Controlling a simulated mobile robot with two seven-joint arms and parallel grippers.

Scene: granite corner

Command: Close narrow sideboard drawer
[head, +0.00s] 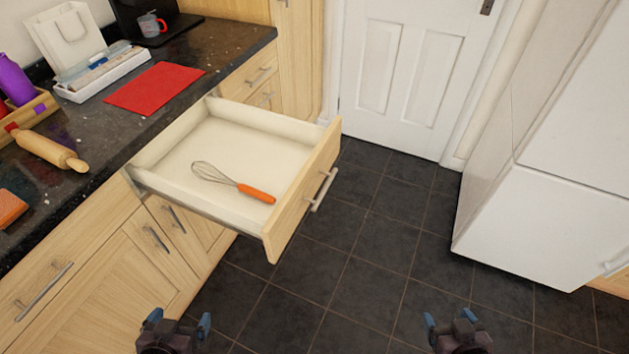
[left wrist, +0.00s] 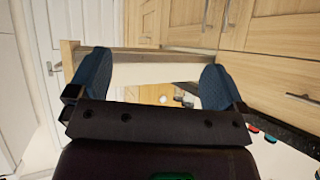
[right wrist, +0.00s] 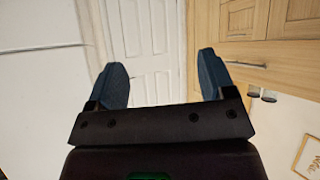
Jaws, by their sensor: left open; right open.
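The wooden drawer (head: 302,192) stands pulled far out from the sideboard under the dark countertop in the head view. Its front carries a metal bar handle (head: 323,190) on the side facing right. A whisk with an orange handle (head: 256,193) lies on the drawer's pale floor. My left gripper (head: 178,322) is open and empty, low in the head view, below and nearer than the drawer. In the left wrist view, the drawer (left wrist: 150,72) shows beyond the open fingers. My right gripper (head: 451,322) is open and empty over the floor, to the right of the drawer and apart from it.
The countertop (head: 115,130) holds a red mat (head: 155,88), a rolling pin (head: 48,149), a white tray (head: 104,75) and a mug (head: 150,24). A white fridge-like cabinet (head: 540,210) stands at the right, a white door (head: 405,70) at the back. Dark tiled floor (head: 385,240) between is clear.

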